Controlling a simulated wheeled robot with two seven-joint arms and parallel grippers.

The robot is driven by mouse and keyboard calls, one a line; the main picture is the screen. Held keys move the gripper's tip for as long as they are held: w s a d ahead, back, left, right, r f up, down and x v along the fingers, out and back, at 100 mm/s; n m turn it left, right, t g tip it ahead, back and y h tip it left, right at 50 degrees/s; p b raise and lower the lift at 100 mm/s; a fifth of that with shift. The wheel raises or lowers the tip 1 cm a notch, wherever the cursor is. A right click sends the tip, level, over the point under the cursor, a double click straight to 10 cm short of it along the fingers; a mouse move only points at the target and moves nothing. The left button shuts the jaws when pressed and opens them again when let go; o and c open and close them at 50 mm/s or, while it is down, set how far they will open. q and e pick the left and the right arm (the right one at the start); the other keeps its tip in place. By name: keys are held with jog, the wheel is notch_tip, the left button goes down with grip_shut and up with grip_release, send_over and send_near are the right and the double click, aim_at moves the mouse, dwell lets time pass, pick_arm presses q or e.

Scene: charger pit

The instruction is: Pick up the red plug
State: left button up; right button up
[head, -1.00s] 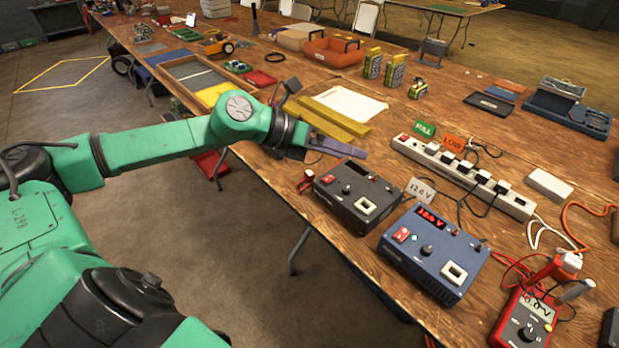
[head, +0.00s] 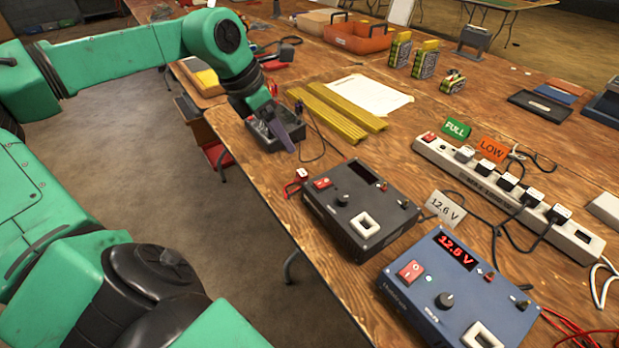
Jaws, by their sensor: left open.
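A small red plug (head: 301,175) with a pale top sits at the left corner of the dark grey charger (head: 362,210), with a red lead beside it. My left gripper (head: 286,138) is open, pointing down over the near edge of the table, behind and slightly left of the plug and apart from it. Its purple-grey finger shows; the rest of the jaw is partly hidden by the wrist. My right gripper is not in view.
A blue charger (head: 458,290) reading about 12.6 V stands at the front right. A white power strip (head: 510,190) with several plugs, green FULL and orange LOW cards lies behind. Yellow bars (head: 340,112) and white paper (head: 372,95) lie further back.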

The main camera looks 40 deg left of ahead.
aim_at(302, 173)
pick_arm(q)
jog(key=x, duration=1.3)
jog(key=shift+s+d+f, duration=0.1)
jog(key=shift+s+f, duration=0.15)
jog(key=shift+f, duration=0.25)
jog(key=shift+w+f, duration=0.15)
jog(key=shift+w, duration=0.05)
jog(key=shift+d, duration=0.1)
grip_shut()
